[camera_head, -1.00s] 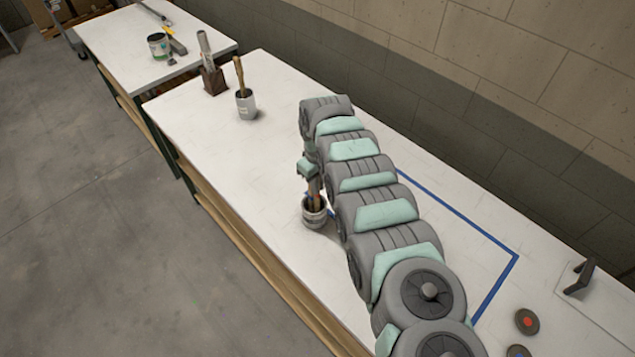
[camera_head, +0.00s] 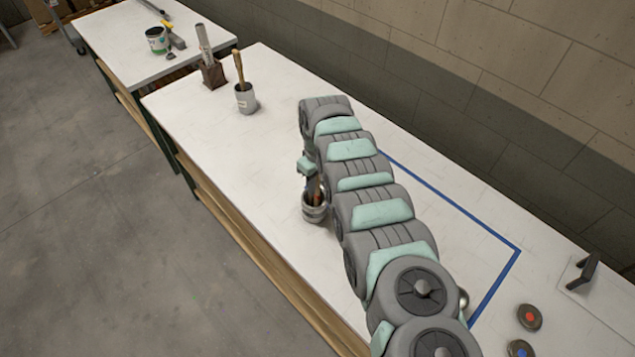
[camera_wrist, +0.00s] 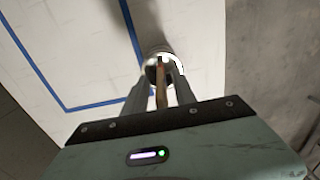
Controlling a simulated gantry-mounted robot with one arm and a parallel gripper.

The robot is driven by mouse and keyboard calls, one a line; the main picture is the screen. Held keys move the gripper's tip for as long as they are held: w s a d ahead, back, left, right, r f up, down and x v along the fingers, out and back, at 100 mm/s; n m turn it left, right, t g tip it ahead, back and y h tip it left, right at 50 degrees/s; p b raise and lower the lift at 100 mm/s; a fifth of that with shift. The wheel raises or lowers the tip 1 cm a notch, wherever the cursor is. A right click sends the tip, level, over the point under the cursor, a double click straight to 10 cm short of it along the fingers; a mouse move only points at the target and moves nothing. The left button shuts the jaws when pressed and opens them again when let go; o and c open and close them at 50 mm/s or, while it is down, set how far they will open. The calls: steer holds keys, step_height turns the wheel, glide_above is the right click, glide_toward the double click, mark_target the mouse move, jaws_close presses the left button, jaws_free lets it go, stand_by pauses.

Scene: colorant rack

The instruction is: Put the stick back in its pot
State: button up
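A brown wooden stick (camera_wrist: 161,85) lies between the two fingers of my gripper (camera_wrist: 162,74) in the wrist view. I cannot tell whether the fingers press on it. The stick's far end points into the round mouth of a pale pot (camera_wrist: 149,58), partly hidden by the fingers. In the head view the pot (camera_head: 314,212) stands upright near the bench's front edge, just below my gripper (camera_head: 313,185). The stick's lower part (camera_head: 315,195) shows at the pot's mouth there. Its depth in the pot is hidden.
Another pot with a wooden-handled tool (camera_head: 246,100) and a dark block holding a grey rod (camera_head: 213,75) stand farther back. Blue tape (camera_head: 497,281) marks the bench. Round discs with red (camera_head: 529,317) and blue centres lie at the right. The bench (camera_head: 190,110) left of my gripper is clear.

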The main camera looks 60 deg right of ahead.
steer(key=shift+r+b, duration=0.6)
steer(key=shift+r, duration=4.85)
